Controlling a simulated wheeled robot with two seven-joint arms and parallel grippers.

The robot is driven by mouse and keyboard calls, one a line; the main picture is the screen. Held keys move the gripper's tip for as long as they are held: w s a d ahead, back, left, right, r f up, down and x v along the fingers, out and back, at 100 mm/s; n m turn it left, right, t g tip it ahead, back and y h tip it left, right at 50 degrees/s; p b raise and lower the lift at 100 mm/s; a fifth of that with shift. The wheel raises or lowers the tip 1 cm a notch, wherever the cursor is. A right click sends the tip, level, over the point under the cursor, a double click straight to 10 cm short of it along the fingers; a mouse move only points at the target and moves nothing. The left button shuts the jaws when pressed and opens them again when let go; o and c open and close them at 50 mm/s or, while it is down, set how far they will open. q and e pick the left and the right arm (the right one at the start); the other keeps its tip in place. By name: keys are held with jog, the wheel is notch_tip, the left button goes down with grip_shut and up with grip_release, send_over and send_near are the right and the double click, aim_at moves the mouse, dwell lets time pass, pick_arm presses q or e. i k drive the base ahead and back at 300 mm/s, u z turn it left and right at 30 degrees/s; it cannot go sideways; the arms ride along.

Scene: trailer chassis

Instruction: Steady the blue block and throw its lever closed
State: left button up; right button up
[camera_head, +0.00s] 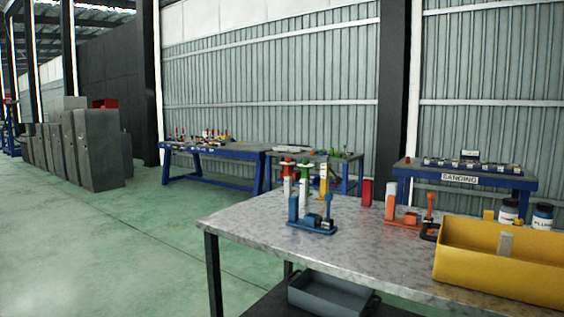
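The blue block (293,209) stands upright at the left end of a blue base plate (312,229) on the metal table. Its lever (327,206), with a rounded blue top, stands upright at the right end of the same plate. A small dark blue part (313,219) sits between them. The fixture is near the table's left part and nothing holds it. Neither of my grippers shows in the head view.
The speckled metal table (360,258) has bare room in front of the fixture. A similar orange fixture (405,217) stands to the right, beside a yellow bin (490,275). Coloured upright pieces (304,190) stand behind the blue fixture. A grey bin (325,297) is below.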

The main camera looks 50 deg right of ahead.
aim_at(329, 196)
jog(key=z, duration=0.4)
jog(key=i, duration=1.65)
jog(key=z, duration=1)
